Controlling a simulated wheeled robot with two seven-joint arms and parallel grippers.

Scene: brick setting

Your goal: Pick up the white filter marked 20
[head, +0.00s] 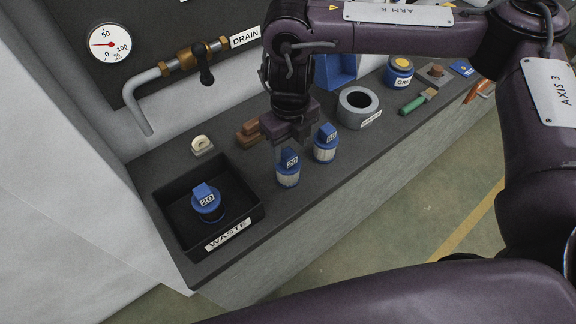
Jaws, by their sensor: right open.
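A white filter with a blue cap (288,170) stands upright on the dark bench; its label seems to read 20. A second white filter with a blue cap (325,144) stands just behind it to the right, its label also seeming to read 20, though small. A blue-capped filter (207,204) sits in the black tray marked WASTE (168,222); I cannot read its number surely. My left gripper is out of view.
Brown blocks (248,133) lie behind my right gripper. A grey ring (358,106), a blue tin (398,72) and a green-handled brush (414,102) lie to the right. A DRAIN valve (204,72) is on the wall. Bench in front of the filters is clear.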

